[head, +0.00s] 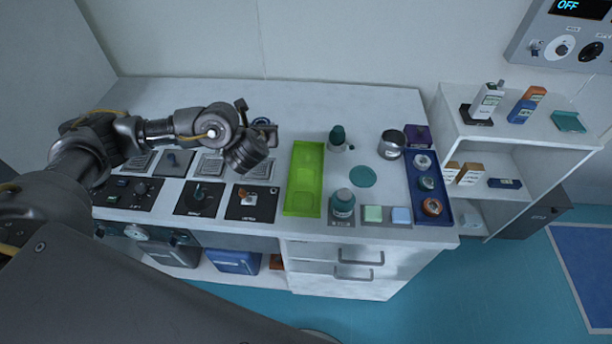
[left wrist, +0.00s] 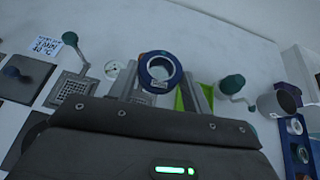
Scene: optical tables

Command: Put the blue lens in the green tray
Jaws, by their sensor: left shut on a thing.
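The blue lens (left wrist: 149,62) is a blue ring with a clear centre. My left gripper (left wrist: 160,88) is shut on it, with one finger on each side. In the head view the lens (head: 262,121) shows only in part behind my left gripper (head: 268,134), above the back of the table and left of the green tray. The green tray (head: 304,180) is long, bright green and empty. A piece of it shows behind the right finger in the left wrist view (left wrist: 180,101). My right gripper is in neither view.
Control panels (head: 199,198) with knobs lie left of the tray. A wall rises behind the table.

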